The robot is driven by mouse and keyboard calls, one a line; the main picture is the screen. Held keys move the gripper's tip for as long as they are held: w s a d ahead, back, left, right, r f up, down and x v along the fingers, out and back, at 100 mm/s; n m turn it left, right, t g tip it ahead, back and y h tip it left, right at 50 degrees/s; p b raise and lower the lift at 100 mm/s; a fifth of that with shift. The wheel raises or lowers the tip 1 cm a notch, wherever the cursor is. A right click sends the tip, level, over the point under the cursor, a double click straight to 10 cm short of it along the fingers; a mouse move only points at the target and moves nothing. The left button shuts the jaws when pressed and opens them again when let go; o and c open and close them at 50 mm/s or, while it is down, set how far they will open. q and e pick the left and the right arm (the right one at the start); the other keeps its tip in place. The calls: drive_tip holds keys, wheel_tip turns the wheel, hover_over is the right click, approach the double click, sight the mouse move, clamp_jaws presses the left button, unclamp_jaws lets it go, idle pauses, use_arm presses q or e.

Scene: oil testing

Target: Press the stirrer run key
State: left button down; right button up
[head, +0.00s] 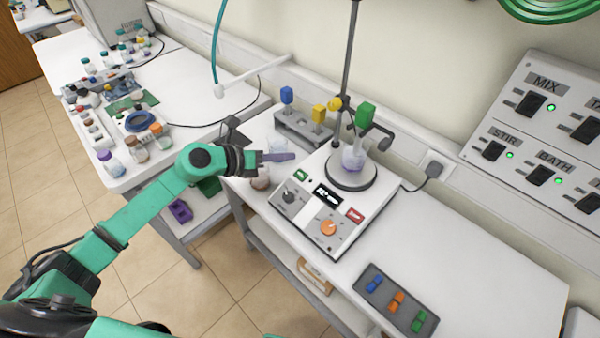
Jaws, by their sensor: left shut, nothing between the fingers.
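The stirrer (352,240) is a white box on the bench, with a round plate at its back. Its sloped front carries a green key (300,176), a lit display (328,195), a red key (355,214), a dark knob (290,197) and an orange knob (328,227). The key labels are too small to read. A flask (352,160) with pale purple liquid stands on the plate. My left gripper (290,156) is shut and empty, pointing right, a little above and left of the green key in the picture, apart from it. My right gripper is out of view.
A rack (302,131) with blue and yellow items stands behind my left gripper. A stand rod (347,70) rises behind the plate. A dark tray (397,299) with coloured pieces lies at the front right. A switch panel (545,130) is on the wall.

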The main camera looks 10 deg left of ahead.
use_arm(q)
drive_tip(key=b, duration=0.7)
approach(305, 173)
drive_tip(key=x, duration=0.2)
drive_tip(key=r+x, duration=0.1)
drive_tip(key=x, duration=0.2)
drive_tip(key=shift+w+d, duration=0.3)
drive_tip(key=shift+w, duration=0.05)
idle(0.9)
drive_tip(key=shift+d+f+b, duration=0.1)
drive_tip(key=shift+f+b, duration=0.3)
drive_tip(key=shift+w+f+b, duration=0.15)
drive_tip(key=shift+f+b, duration=0.25)
drive_tip(key=shift+f, duration=0.05)
idle(0.5)
drive_tip(key=shift+s+r+p, duration=0.25)
drive_tip(key=shift+r+p, duration=0.45)
drive_tip(key=shift+r, duration=0.15)
